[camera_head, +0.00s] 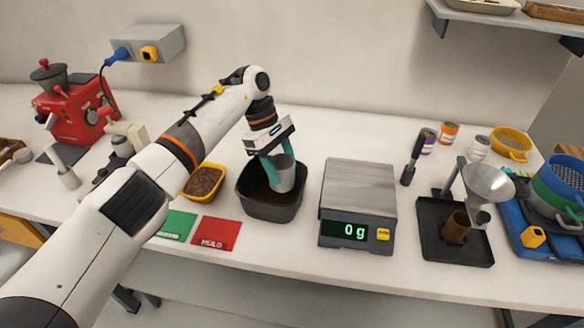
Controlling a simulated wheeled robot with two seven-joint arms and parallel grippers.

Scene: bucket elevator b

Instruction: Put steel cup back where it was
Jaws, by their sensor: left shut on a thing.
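The steel cup (283,176) is a grey metal cup in the middle of the camera_head view. My left gripper (276,170) is shut on it, with teal fingers on the cup's wall. The cup is inside the outline of a black tub (270,209); I cannot tell whether it touches the tub's bottom. The cup looks roughly upright. My right gripper is not in view.
A scale (358,195) reading 0 g stands right of the tub. A yellow tray (204,181) of brown grains and green and red cards (216,233) lie left. A black stand with a funnel (488,182) is further right. Bare counter lies behind the tub.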

